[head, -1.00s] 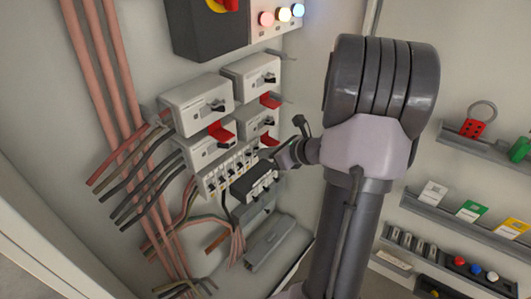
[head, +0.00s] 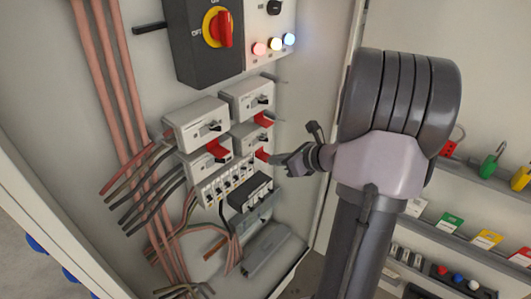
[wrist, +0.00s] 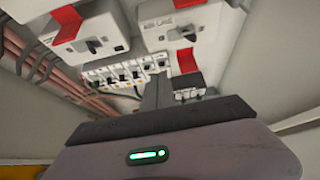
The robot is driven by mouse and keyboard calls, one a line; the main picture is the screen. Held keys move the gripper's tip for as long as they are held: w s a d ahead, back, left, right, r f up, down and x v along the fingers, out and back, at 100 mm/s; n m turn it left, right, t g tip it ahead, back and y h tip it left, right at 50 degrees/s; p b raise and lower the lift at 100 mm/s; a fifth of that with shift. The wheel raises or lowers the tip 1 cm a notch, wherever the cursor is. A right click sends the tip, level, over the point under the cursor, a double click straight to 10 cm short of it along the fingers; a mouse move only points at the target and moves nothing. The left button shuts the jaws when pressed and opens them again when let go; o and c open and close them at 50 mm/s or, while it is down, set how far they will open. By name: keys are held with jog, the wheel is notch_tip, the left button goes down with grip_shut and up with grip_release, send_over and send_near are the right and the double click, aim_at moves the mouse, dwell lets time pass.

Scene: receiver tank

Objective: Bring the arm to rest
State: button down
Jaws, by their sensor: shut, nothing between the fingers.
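My gripper (head: 276,159) is in front of the electrical cabinet, its fingers pointing left toward the breakers. In the wrist view its fingers (wrist: 157,92) are together and hold nothing. In the head view the fingertips appear close to a red tab (head: 262,154) at the lower right breaker; I cannot tell whether they touch it. My arm extends down on the right side of the picture.
White breaker units (head: 197,124) with red tabs and a row of small breakers (head: 228,180) fill the panel. A dark switch box (head: 205,40) with a red knob is above. Copper bars (head: 115,90) run down the left. Shelves with padlocks (head: 489,167) and tags stand right.

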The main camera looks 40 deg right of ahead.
jog(key=a+f+n+g+y+b, duration=0.2)
jog(key=a+n+b, duration=0.4)
jog(key=a, duration=0.5)
jog(key=a+f+n+g+y+b, duration=0.2)
jog(key=a+n+b, duration=0.4)
jog(key=a, duration=0.5)
jog(key=s+a+f+n+g+h+b, duration=0.1)
jog(key=s+a+f+n+b, duration=0.4)
jog(key=s+a+n+b, duration=0.1)
jog(key=s+a+f+n+h+b, duration=0.2)
jog(key=s+a+f+n+b, duration=0.4)
jog(key=s+n, duration=0.4)
jog(key=a+n+b, duration=0.1)
jog(key=a+n, duration=0.1)
jog(key=shift+s+n+g, duration=0.15)
jog(key=shift+n+g, duration=0.15)
jog(key=shift+g, duration=0.1)
